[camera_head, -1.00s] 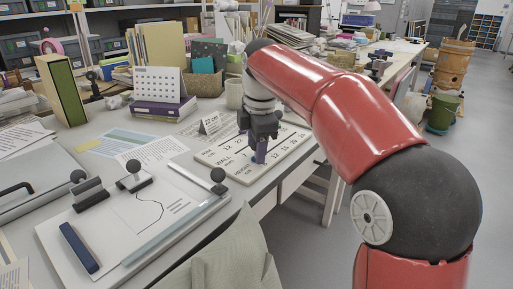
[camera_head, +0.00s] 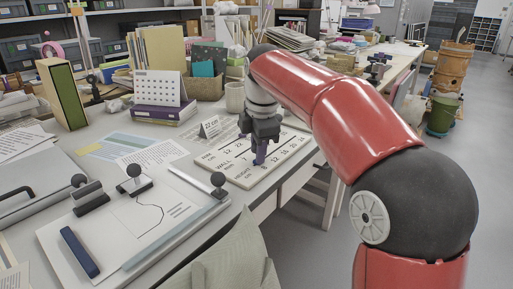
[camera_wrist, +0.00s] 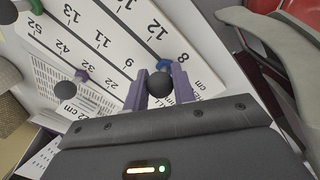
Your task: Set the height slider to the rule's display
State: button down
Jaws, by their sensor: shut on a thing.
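A pale board (camera_head: 215,160) with printed number scales marked WALL and HEIGHT lies on the desk in the head view. My gripper (camera_head: 260,160) reaches down onto its near right part. In the wrist view my gripper (camera_wrist: 160,92) is shut, its purple fingers on either side of a dark round knob (camera_wrist: 160,88), which looks like the height slider's. A blue piece (camera_wrist: 164,65) shows just beyond the knob, near the printed 8. The slider's exact reading is hidden by the fingers. A small standing card (camera_head: 210,127) reading 22 cm is behind the board.
Another dark knob (camera_wrist: 65,90) is at left in the wrist view. A mug (camera_head: 235,97) and calendar (camera_head: 160,87) stand behind the board. The desk edge is close on the right.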

jog(key=w+d+p, duration=0.2)
jog(key=w, duration=0.1)
jog(key=shift+d, duration=0.2)
jog(key=c, duration=1.2)
grip_release()
jog(key=shift+o, duration=0.2)
